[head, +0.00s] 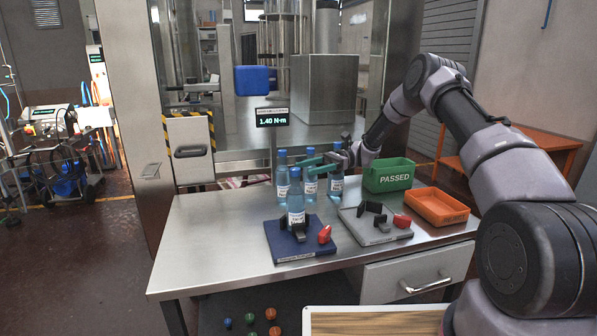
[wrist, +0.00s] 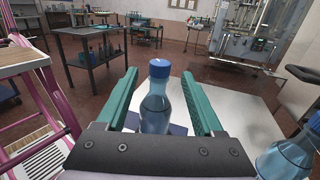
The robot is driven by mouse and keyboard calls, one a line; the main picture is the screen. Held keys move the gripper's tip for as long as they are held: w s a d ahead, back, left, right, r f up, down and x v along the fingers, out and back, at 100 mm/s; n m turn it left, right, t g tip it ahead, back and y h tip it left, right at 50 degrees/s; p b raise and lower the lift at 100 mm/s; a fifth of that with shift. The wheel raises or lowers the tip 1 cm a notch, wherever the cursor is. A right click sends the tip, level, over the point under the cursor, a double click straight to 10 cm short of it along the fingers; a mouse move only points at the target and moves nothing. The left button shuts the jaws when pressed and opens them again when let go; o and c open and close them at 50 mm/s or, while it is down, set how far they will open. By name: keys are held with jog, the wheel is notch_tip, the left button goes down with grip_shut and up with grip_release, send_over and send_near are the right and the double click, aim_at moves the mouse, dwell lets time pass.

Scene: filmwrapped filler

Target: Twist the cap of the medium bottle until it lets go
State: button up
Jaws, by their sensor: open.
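A blue-capped bottle (head: 296,208) stands upright in a fixture on a navy base (head: 277,246). Three similar blue-capped bottles stand behind it: left (head: 282,182), middle (head: 311,185) and right (head: 337,186). Which is the medium one I cannot tell for sure. My gripper (head: 301,166), with green fingers, reaches in from the right at about cap height. In the wrist view my gripper (wrist: 160,75) is open. A capped bottle (wrist: 157,105) shows between its fingers, with visible gaps on both sides. Its blue cap (wrist: 159,68) is on. Another bottle (wrist: 290,155) stands close at the right.
A second, grey fixture base (head: 380,235) with a red lever is on the right of the table. A display (head: 272,118) reads 1.40 N·m. The table's left side (head: 205,235) is clear.

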jog(key=shift+v, duration=2.75)
jog(key=shift+r, duration=0.1)
jog(key=s+d+r+n+t+h, duration=0.2)
jog(key=s+d+r+t+h, duration=0.15)
jog(key=s+r, duration=0.45)
jog(key=s+d+r+n+t+h, duration=0.3)
jog(key=s+r+h, duration=0.25)
jog(key=r, duration=0.45)
jog(key=s+d+r+t+h, duration=0.1)
jog(key=s+d+r+t, duration=0.1)
jog(key=s, duration=0.4)
jog(key=s+d+r+n+t+h, duration=0.1)
jog(key=s+d+r+t, duration=0.1)
jog(key=s+d+t, duration=0.3)
jog(key=s+d+r+n+t+h, duration=0.1)
jog(key=s+d+r+t+h, duration=0.1)
jog(key=s, duration=0.6)
jog(key=d+t, duration=0.1)
jog(key=d, duration=0.1)
jog(key=shift+s+d+r+t, duration=0.2)
jog(key=shift+d+r+t, duration=0.05)
jog(key=shift+t, duration=0.1)
